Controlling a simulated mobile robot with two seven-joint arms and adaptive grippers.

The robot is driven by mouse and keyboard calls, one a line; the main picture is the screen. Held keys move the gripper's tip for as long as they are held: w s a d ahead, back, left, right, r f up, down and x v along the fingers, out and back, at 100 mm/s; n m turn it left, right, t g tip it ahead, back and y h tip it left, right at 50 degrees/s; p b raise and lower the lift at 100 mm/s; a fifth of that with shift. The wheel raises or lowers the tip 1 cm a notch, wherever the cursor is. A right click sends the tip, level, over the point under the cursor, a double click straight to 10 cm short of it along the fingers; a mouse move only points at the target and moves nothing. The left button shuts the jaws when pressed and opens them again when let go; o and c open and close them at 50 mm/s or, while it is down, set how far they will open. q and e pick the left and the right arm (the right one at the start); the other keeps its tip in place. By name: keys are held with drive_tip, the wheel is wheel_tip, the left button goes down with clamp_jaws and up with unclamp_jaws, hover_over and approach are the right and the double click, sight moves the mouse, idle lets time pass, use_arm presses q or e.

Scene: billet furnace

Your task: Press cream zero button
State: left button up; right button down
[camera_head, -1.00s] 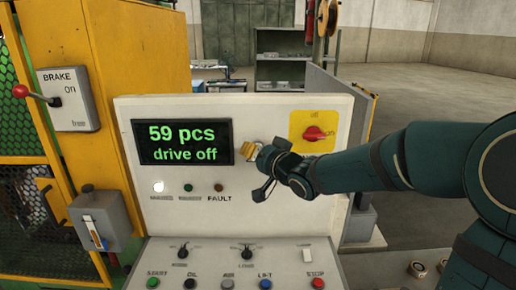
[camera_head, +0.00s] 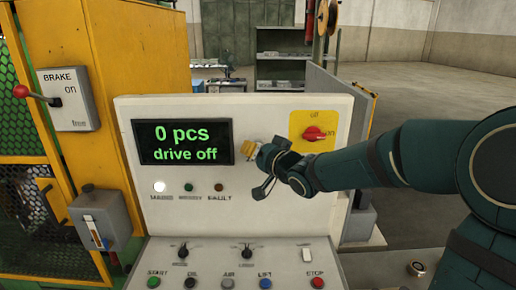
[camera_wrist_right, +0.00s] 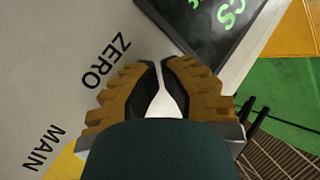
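My right gripper (camera_head: 248,149) is at the upright pale panel (camera_head: 240,105), just right of the display (camera_head: 182,142), with its ochre-padded fingers toward the panel. The display reads "0 pcs" and "drive off" in green. In the right wrist view, the gripper's (camera_wrist_right: 161,65) two fingertips are together, with a narrow pale gap behind them. The printed ZERO label (camera_wrist_right: 106,63) lies beside the fingertips. I cannot make out the cream button; the fingers seem to cover its place. Whether they touch it I cannot tell. My left gripper is out of view.
A red rotary switch (camera_head: 314,133) on a yellow plate is right of the gripper. The lower desk has a row of coloured buttons, including a red stop button (camera_head: 317,282). A brake lever box (camera_head: 68,99) is on the yellow frame at the left.

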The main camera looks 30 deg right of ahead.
drive_tip(key=shift+s, duration=0.1)
drive_tip(key=shift+s+a, duration=0.45)
drive_tip(key=shift+s, duration=0.15)
drive_tip(key=shift+s+a+b, duration=0.3)
drive_tip(key=shift+s+a, duration=0.15)
drive_tip(key=shift+s, duration=0.3)
drive_tip(key=shift+s+a+b, duration=0.25)
drive_tip(key=shift+s+a, duration=0.15)
drive_tip(key=shift+s, duration=0.3)
drive_tip(key=shift+s+a+b, duration=0.3)
drive_tip(key=shift+s+a, duration=0.15)
drive_tip(key=shift+s, duration=0.3)
drive_tip(key=shift+r, duration=0.1)
